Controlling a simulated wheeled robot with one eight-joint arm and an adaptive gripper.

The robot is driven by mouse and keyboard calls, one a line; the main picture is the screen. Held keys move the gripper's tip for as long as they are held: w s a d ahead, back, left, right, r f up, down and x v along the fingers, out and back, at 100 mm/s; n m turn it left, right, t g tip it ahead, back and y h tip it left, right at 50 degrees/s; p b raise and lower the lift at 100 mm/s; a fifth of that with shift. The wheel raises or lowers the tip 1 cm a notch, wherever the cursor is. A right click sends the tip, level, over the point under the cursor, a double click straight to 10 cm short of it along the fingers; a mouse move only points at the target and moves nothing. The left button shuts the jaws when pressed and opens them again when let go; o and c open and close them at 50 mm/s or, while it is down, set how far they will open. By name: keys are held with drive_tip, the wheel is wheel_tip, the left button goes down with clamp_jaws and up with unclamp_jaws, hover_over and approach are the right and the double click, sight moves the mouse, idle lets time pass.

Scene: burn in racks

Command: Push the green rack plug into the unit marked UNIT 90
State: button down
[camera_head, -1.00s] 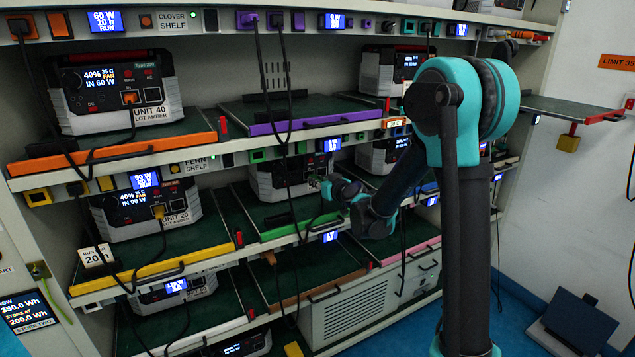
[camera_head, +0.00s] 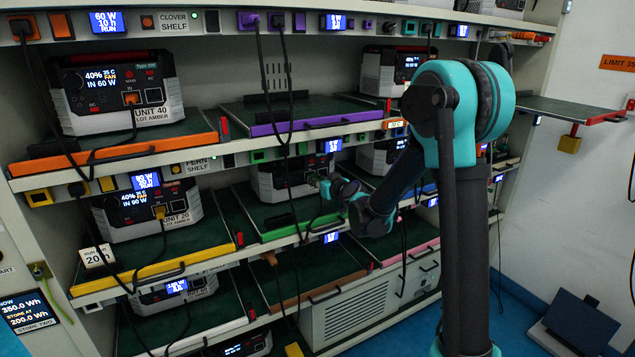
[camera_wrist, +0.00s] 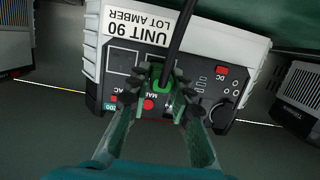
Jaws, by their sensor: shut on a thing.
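UNIT 90 (camera_wrist: 135,35) fills the upper middle of the wrist view, upside down, with its "UNIT 90 LOT AMBER" label. It also shows in the head view (camera_head: 264,183), on the green-edged shelf. My gripper (camera_wrist: 162,96) is shut on the green rack plug (camera_wrist: 160,87) in front of the unit's panel. A black cable runs from the plug over the label. The fingers and plug hide the socket area, so I cannot tell how deep the plug sits. In the head view my gripper (camera_head: 326,187) is at the unit's front, and the plug is too small to make out.
UNIT 40 (camera_head: 95,117) and UNIT 20 (camera_head: 130,221) stand on shelves to the left. Black cables hang across the shelf fronts near my arm. Other units flank UNIT 90 in the wrist view. A dark laptop-like object (camera_head: 578,325) lies on the right floor.

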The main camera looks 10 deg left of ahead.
drive_tip(key=shift+w+a, duration=0.4)
drive_tip(key=shift+w, duration=0.2)
drive_tip(key=c, duration=1.3)
unclamp_jaws()
drive_tip(key=v, duration=1.2)
